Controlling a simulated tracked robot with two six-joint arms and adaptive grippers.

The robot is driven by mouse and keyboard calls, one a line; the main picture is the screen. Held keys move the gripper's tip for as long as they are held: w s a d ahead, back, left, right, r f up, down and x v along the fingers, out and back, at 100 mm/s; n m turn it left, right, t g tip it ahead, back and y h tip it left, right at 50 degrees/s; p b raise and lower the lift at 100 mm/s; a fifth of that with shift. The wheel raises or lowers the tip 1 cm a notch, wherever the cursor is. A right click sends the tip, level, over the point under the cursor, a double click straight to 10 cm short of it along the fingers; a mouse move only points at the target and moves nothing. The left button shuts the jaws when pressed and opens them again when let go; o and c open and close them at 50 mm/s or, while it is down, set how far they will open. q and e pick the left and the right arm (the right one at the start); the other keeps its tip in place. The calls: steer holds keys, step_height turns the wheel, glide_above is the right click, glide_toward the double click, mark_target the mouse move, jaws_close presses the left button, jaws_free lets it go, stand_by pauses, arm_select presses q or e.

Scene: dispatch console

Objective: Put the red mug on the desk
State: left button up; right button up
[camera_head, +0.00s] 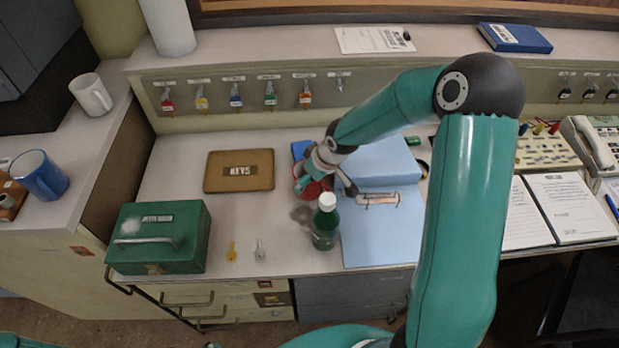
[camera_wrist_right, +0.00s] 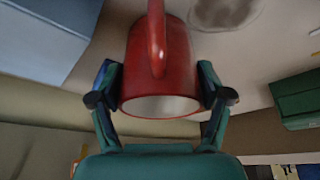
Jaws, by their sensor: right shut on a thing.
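The red mug (camera_head: 311,189) is on or just above the desk (camera_head: 290,165), mostly hidden behind my right gripper (camera_head: 325,180). I cannot tell whether its base touches the desk. In the right wrist view, the red mug (camera_wrist_right: 158,65) sits between the two fingers of my right gripper (camera_wrist_right: 160,95), which is shut on it. Its handle faces the camera and its pale inside shows at the lower edge. My left gripper is not in view.
A green bottle (camera_head: 325,225) stands close in front of the mug. A blue folder (camera_head: 375,235) lies to the right. A brown keys case (camera_head: 240,184), a green cash box (camera_head: 160,237) and two loose keys (camera_head: 232,252) are to the left.

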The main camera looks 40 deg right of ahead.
steer(key=shift+f, duration=0.1)
steer(key=o, duration=1.4)
steer(key=shift+r, duration=0.25)
steer(key=v, duration=1.1)
steer(key=shift+s+r+p, duration=0.3)
steer(key=shift+r+p, duration=0.05)
